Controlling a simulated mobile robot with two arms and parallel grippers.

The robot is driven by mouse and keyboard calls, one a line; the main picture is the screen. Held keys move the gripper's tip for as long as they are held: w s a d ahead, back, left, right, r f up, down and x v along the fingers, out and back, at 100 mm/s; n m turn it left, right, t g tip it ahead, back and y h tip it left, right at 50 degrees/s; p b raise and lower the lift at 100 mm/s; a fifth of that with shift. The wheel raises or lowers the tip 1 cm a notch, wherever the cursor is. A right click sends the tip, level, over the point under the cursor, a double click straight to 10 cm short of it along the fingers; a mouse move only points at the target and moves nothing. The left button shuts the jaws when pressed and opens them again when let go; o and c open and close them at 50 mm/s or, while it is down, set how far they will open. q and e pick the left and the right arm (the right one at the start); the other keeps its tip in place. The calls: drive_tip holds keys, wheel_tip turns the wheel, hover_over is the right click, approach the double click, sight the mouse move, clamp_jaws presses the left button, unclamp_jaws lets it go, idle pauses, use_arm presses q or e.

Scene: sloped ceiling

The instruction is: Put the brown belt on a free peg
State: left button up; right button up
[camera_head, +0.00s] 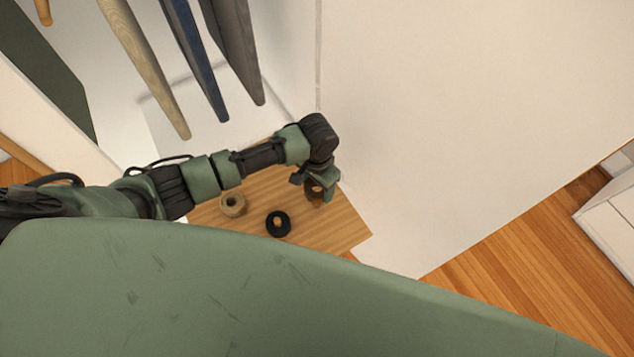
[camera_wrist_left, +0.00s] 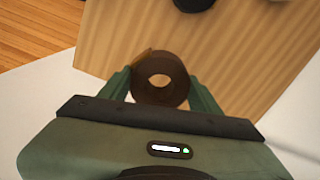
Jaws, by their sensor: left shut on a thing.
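The brown belt (camera_wrist_left: 143,91) is a rolled-up coil with a round hole. It sits between the two fingers of my left gripper (camera_wrist_left: 160,92) in the left wrist view, and the gripper is shut on it. In the head view the left gripper (camera_head: 318,188) is over the right part of a wooden board, with the brown belt (camera_head: 313,190) partly hidden by it. I cannot tell whether the belt touches the board. A tan coil (camera_head: 233,204) and a black coil (camera_head: 278,223) lie on the board to the left. My right gripper and the pegs are not in view.
The wooden board (camera_head: 345,232) has bare surface around the coils. Several long garments (camera_head: 150,75) in beige, blue and grey hang above it. A large white panel (camera_head: 450,110) stands directly right of the board. A white unit (camera_head: 610,220) is at the far right.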

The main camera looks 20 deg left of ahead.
use_arm(q)
drive_tip(key=shift+f+b, duration=0.75)
drive_tip(key=shift+f, duration=0.9)
drive_tip(key=shift+f+b, duration=1.5)
drive_tip(key=shift+f, duration=1.35)
drive_tip(key=o, duration=1.6)
drive_tip(key=shift+c, duration=0.2)
wheel_tip(320, 180, up, 8)
drive_tip(key=shift+f, duration=0.1)
